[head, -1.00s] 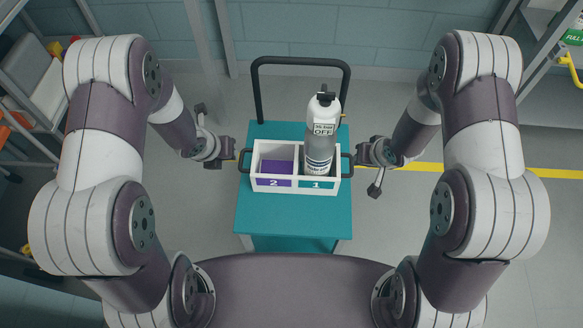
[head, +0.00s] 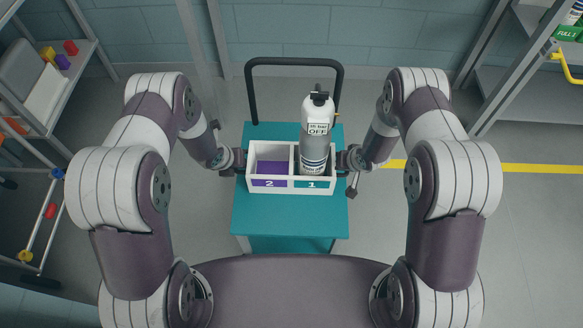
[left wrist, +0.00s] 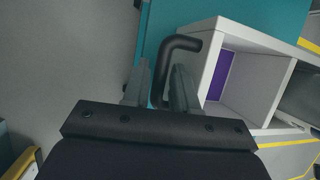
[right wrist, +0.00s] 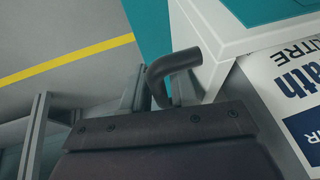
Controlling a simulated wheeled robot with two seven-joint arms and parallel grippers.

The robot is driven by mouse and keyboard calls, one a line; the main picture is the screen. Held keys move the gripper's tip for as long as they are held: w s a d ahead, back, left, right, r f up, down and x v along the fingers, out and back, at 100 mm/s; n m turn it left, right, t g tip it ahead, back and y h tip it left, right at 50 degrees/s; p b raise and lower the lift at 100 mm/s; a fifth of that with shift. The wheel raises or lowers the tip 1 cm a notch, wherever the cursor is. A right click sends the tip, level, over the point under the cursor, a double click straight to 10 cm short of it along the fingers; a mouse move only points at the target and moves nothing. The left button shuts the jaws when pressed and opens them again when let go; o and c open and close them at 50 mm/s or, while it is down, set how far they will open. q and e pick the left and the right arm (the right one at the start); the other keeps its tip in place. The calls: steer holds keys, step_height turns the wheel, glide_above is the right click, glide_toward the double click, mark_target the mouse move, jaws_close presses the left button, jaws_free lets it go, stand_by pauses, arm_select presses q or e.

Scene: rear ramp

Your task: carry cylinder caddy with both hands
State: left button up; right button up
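The cylinder caddy (head: 318,187) is a white two-compartment box standing on the teal cart. A grey-and-white cylinder (head: 316,140) stands upright in compartment 1. Compartment 2 (head: 269,167) shows purple inside and holds no cylinder. My left gripper (head: 238,161) is at the caddy's left end; in the left wrist view the black left handle (left wrist: 163,78) lies between its close-set fingers (left wrist: 160,88). My right gripper (head: 342,160) is at the right end, with the right handle (right wrist: 156,82) between its close-set fingers (right wrist: 158,90). Both grippers look shut on the handles.
The teal cart (head: 290,216) has a black push bar (head: 296,61) at its far side. Shelving stands at left (head: 45,95) and right (head: 520,70). A yellow line (head: 460,166) crosses grey floor, which is open right of the cart.

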arm_select(q)
steer(key=shift+w+f, duration=0.1)
steer(key=shift+f, duration=0.2)
arm_select(e)
steer(key=shift+w+f, duration=0.1)
steer(key=shift+f, duration=0.2)
arm_select(q)
jaws_close()
arm_select(e)
jaws_close()
stand_by(0.7)
